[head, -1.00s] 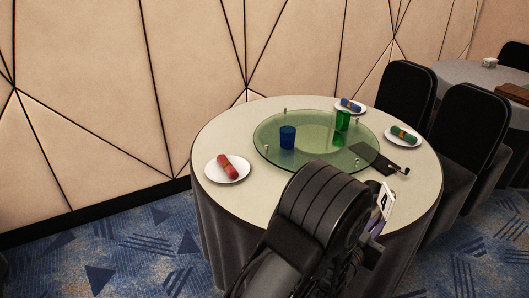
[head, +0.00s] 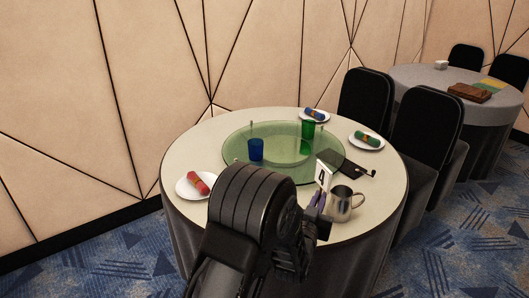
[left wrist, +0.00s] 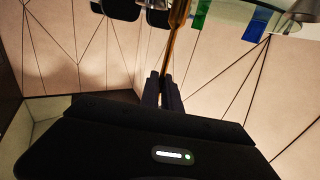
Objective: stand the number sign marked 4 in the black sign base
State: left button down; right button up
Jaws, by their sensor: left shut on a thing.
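The white number sign marked 4 (head: 322,175) is held nearly upright in my left gripper (head: 318,204), above the near right part of the round table (head: 240,113). In the left wrist view the sign (left wrist: 176,35) shows edge-on as a thin brownish strip between the fingers (left wrist: 164,90). A flat black object (head: 348,170) lies on the table just behind and right of the sign, partly hidden; I cannot tell whether it is the sign base. My right gripper is not in view.
A metal mug (head: 342,204) stands close right of my left gripper. A green glass turntable (head: 238,150) carries a blue cup (head: 256,149) and a green cup (head: 308,129). Plates with rolled napkins, such as the left plate (head: 182,189), stand around it. Black chairs (head: 425,125) are at right.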

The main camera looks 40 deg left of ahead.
pick_arm(q)
jog(key=a+r+n+g+y, duration=0.1)
jog(key=a+r+n+y, duration=0.1)
jog(key=a, duration=0.7)
jog(key=a+r+n+g+y, duration=0.2)
jog(key=a+r+y, duration=0.2)
jog(key=a, duration=0.6)
notch_tip(320, 180, up, 2)
jog(key=shift+w+a+r+n+p, duration=0.1)
jog(key=shift+w+a+n+p, duration=0.15)
jog(key=shift+p, duration=0.2)
notch_tip(320, 180, down, 12)
jog(key=b, duration=1)
jog(key=shift+f, duration=0.4)
jog(key=shift+f+b, duration=2.05)
jog(key=shift+b, duration=0.25)
jog(key=c, duration=1.5)
grip_release()
jog(key=shift+s+d, duration=0.1)
